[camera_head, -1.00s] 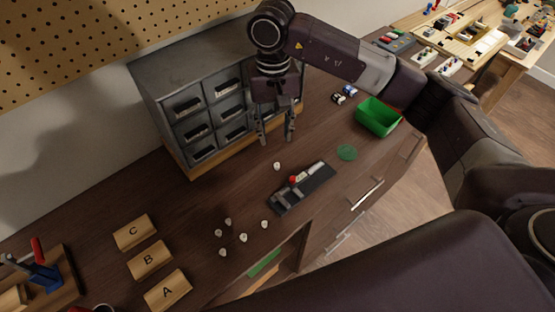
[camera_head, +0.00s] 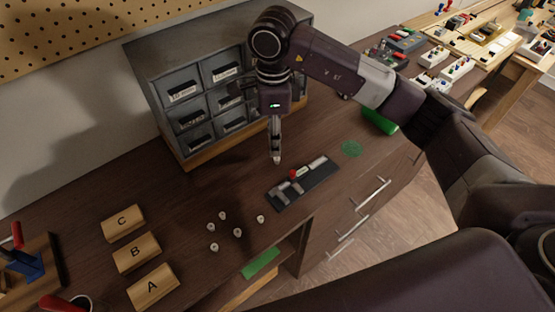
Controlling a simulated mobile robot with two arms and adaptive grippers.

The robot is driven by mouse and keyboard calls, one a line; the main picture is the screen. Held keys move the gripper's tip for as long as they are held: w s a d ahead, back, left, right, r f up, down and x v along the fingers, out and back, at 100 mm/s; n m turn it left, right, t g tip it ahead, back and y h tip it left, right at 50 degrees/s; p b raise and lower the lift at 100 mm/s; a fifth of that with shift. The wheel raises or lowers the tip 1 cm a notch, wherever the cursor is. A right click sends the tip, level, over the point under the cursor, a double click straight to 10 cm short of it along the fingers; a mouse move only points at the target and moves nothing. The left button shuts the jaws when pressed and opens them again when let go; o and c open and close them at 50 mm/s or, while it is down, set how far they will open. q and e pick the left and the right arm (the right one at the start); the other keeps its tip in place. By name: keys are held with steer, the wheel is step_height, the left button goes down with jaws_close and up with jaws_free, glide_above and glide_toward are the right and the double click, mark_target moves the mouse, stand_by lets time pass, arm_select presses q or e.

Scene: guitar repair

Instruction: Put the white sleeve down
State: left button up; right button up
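My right gripper (camera_head: 277,152) points down over the bench, in front of the grey drawer cabinet. Its fingers show edge-on as one narrow column, so the gap between them is hidden. A small white sleeve (camera_head: 277,159) shows at the fingertips, at or just above the bench top. I cannot tell whether the fingers grip it or only stand around it. Several similar small white pieces (camera_head: 237,232) stand apart on the bench, lower left of the gripper. My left gripper is not in view.
A dark tray (camera_head: 305,183) with a red-topped part lies just right of and below the gripper. The grey drawer cabinet (camera_head: 151,80) stands close behind. Wooden blocks A, B and C (camera_head: 137,253) lie left. A green bin (camera_head: 379,121) is partly hidden by my arm.

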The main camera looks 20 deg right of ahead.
mark_target(277, 158)
steer(key=f, duration=0.1)
steer(key=f+p, duration=0.1)
steer(key=f, duration=0.1)
steer(key=f+p, duration=0.1)
steer(key=f, duration=0.1)
steer(key=shift+s+d+f, duration=0.2)
steer(key=shift+d, duration=0.15)
steer(key=shift+f, duration=0.45)
steer(key=shift+c, duration=0.2)
steer(key=c, duration=0.8)
